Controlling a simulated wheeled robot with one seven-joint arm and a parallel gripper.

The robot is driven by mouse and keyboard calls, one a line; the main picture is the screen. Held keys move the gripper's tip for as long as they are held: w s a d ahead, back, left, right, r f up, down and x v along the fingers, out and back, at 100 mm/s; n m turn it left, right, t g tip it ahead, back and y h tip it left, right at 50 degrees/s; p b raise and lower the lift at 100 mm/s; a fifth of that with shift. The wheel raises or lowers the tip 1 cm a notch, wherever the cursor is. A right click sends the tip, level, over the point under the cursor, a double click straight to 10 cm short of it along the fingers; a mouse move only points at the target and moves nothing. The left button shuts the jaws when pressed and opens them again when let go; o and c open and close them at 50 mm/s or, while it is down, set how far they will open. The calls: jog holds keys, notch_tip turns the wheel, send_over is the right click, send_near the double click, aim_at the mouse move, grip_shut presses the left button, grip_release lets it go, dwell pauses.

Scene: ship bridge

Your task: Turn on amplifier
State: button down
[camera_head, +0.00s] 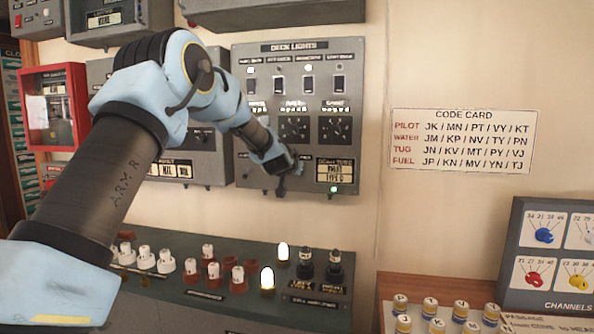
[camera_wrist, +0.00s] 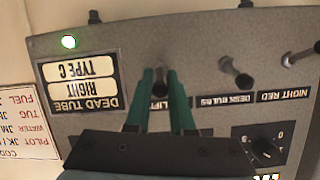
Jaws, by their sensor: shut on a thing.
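The grey wall panel headed DECK LIGHTS (camera_head: 293,47) has a row of small levers along its lower edge. In the wrist view, which is upside down, the two green fingers of my gripper (camera_wrist: 162,82) are closed around a dark lever (camera_wrist: 161,88). The label under it is mostly hidden by the fingers; only letters like "LIF" show, which fits amplifier. In the head view, my gripper (camera_head: 290,165) is at the panel's lower edge, its tips hard to make out. A green lamp (camera_wrist: 69,41) is lit beside the DEAD TUBE display (camera_wrist: 83,82), which reads RIGHT, TYPE C.
A desk lever (camera_wrist: 236,74) and a night red lever (camera_wrist: 299,55) stand beside the held one. A black knob (camera_wrist: 265,149) is close by. Below are bulbs on a green-topped console (camera_head: 205,262), two of them glowing. A code card (camera_head: 463,140) hangs at right.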

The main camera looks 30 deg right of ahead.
jog(key=c, duration=0.9)
grip_release()
jog(key=shift+c, duration=0.2)
jog(key=b+v, duration=0.5)
jog(key=v, duration=0.5)
jog(key=shift+s+a, duration=0.25)
jog(key=shift+a, duration=0.05)
jog(key=shift+r, duration=0.1)
